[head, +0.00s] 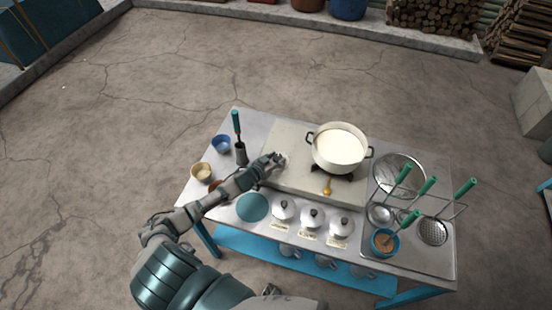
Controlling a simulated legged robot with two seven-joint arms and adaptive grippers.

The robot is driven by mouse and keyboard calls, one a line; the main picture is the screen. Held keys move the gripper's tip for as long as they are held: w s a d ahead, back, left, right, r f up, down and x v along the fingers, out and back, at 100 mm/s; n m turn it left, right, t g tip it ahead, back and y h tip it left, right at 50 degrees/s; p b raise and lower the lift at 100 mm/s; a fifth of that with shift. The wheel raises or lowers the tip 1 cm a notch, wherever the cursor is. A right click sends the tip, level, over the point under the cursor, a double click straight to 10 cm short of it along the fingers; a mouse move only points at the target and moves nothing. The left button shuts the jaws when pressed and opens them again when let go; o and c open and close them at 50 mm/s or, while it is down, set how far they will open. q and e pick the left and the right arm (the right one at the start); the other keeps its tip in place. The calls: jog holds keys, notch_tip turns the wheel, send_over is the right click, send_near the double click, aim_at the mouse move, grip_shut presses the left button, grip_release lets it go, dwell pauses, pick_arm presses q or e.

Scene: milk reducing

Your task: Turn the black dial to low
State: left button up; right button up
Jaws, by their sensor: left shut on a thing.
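My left gripper (275,159) reaches in over the left part of the pale stove slab (300,186). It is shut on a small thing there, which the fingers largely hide. By its place on the slab this looks to be the black dial, but its pointer and marks cannot be made out. A white pot (339,146) of milk stands upright on the burner to the right of the gripper, apart from it. Part of what looks like my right gripper (270,289) shows at the bottom edge, too little to tell its state.
A utensil rack (440,205) and a blue cup (385,242) stand at the right. A dark holder (240,153) with a teal-handled tool and small bowls (202,173) are at the left. A teal disc (252,207) lies below my forearm.

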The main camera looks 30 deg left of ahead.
aim_at(278, 160)
pick_arm(q)
jog(key=shift+d+n+y+p, duration=0.2)
jog(key=shift+n+y+p, duration=0.2)
jog(key=shift+n+y, duration=0.75)
jog(key=shift+d+f+n+y, duration=0.1)
jog(key=shift+n+y, duration=0.55)
jog(key=shift+y, duration=0.3)
jog(key=shift+d+f+n+g+y+b, duration=0.1)
jog(key=shift+n+g+y+b, duration=0.4)
jog(key=shift+n+y+b, duration=0.45)
jog(key=shift+w+n+g+y+b, duration=0.1)
jog(key=shift+n+g+y+b, duration=0.5)
jog(key=shift+n+y, duration=0.35)
jog(key=shift+r, duration=0.2)
jog(key=o, duration=1.1)
jog(key=shift+o, duration=0.2)
notch_tip(278, 160, up, 10)
